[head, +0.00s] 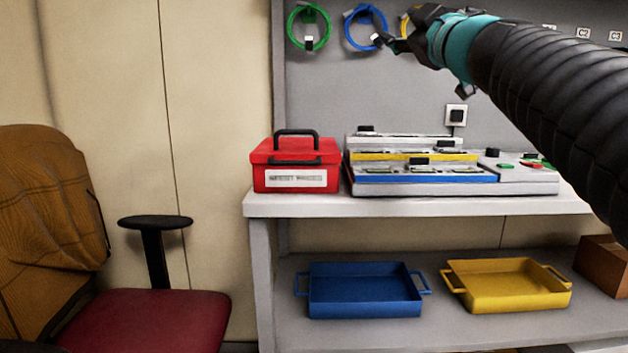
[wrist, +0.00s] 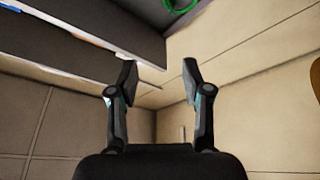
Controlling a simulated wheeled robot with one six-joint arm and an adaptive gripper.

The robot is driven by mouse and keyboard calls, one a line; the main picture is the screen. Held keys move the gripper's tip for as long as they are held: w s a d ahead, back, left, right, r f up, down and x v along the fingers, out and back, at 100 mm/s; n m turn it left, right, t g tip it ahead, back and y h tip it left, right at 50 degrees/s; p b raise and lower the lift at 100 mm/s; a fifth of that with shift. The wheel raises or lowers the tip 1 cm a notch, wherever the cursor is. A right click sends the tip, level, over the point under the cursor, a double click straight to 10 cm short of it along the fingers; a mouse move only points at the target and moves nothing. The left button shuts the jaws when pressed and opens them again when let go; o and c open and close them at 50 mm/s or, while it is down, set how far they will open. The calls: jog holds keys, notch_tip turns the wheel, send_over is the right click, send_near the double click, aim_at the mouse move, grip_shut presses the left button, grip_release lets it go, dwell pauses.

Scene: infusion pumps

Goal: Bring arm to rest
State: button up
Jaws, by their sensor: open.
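My arm reaches in from the right in the head view, with my gripper (head: 388,42) high in front of the grey back panel, close to the blue cable loop. In the wrist view my gripper (wrist: 160,80) shows two fingers spread apart with nothing between them. Behind the fingers are wall panels and a shelf edge. A yellow loop (head: 404,25) is partly hidden behind my gripper.
A green loop (head: 309,27) and a blue loop (head: 365,27) hang on the panel. Below are a red case (head: 296,160) and a pump rack (head: 425,177) on the upper shelf. Blue (head: 363,296) and yellow (head: 506,291) trays sit lower. A chair (head: 150,310) stands left.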

jog(key=s+a+f+m+g, duration=0.1)
jog(key=s+a+f+g, duration=0.15)
jog(key=f, duration=0.65)
jog(key=s+a+f+m+g, duration=0.1)
jog(key=s+f+m+g, duration=0.2)
jog(key=f, duration=0.5)
jog(key=s+a+f+g, duration=0.2)
jog(key=s+f, duration=0.2)
jog(key=f, duration=0.5)
jog(key=s+d+f+m+g+h, duration=0.2)
jog(key=s+f, duration=0.6)
jog(key=f, duration=0.5)
jog(key=s+d+f+m+g+h, duration=0.3)
jog(key=s+f, duration=0.6)
jog(key=f, duration=0.4)
jog(key=d+m+g, duration=0.1)
jog(key=m+g, duration=0.1)
jog(key=shift+d+m+h+p, duration=0.2)
jog(key=shift+m+h+p, duration=0.1)
jog(key=shift+m, duration=0.1)
jog(key=shift+g, duration=0.25)
